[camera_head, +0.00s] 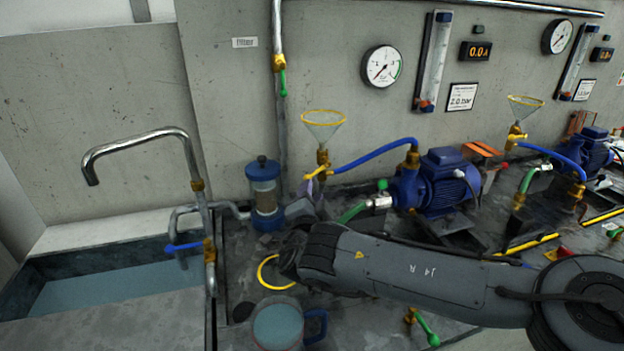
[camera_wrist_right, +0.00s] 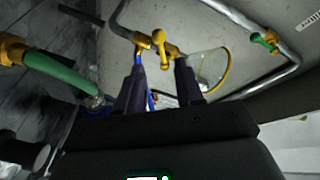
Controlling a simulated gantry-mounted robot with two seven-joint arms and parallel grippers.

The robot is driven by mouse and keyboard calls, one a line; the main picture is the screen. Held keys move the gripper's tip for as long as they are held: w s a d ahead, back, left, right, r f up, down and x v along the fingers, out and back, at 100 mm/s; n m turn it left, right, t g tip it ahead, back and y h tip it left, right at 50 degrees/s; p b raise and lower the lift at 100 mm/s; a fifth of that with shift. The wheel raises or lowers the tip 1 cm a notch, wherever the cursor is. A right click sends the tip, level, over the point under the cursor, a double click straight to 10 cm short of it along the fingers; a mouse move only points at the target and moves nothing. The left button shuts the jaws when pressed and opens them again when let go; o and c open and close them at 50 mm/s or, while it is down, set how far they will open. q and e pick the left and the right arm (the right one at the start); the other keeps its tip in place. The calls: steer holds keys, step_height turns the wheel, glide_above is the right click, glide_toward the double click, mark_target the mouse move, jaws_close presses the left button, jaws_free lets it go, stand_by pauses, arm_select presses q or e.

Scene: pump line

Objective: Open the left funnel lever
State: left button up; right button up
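The left funnel (camera_head: 323,124) is a clear cone with a yellow rim on a brass fitting (camera_head: 323,157) against the wall. Its yellow lever (camera_head: 316,172) sits on the valve just below. My right gripper (camera_head: 312,190) is right at the valve, partly hidden by my own wrist. In the right wrist view the two dark fingers (camera_wrist_right: 161,72) are apart, with the yellow lever (camera_wrist_right: 160,42) showing in line with the gap between them. Whether they touch it I cannot tell. The funnel (camera_wrist_right: 212,72) shows beside the right finger. My left gripper is not in view.
A blue pump (camera_head: 440,182) with a blue hose (camera_head: 372,155) stands right of the valve. A blue-capped filter (camera_head: 264,190) stands left of it. A jug (camera_head: 278,325) is in front. A sink (camera_head: 110,285) with a tap lies left. A second funnel (camera_head: 524,107) is farther right.

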mark_target(314, 174)
steer(key=shift+w+d+b, duration=0.15)
steer(key=shift+w+b, duration=0.7)
steer(key=shift+w, duration=1.5)
steer(key=shift+w+d+b, duration=0.15)
steer(key=shift+w+b, duration=0.65)
steer(key=shift+w, duration=1.55)
jaws_close()
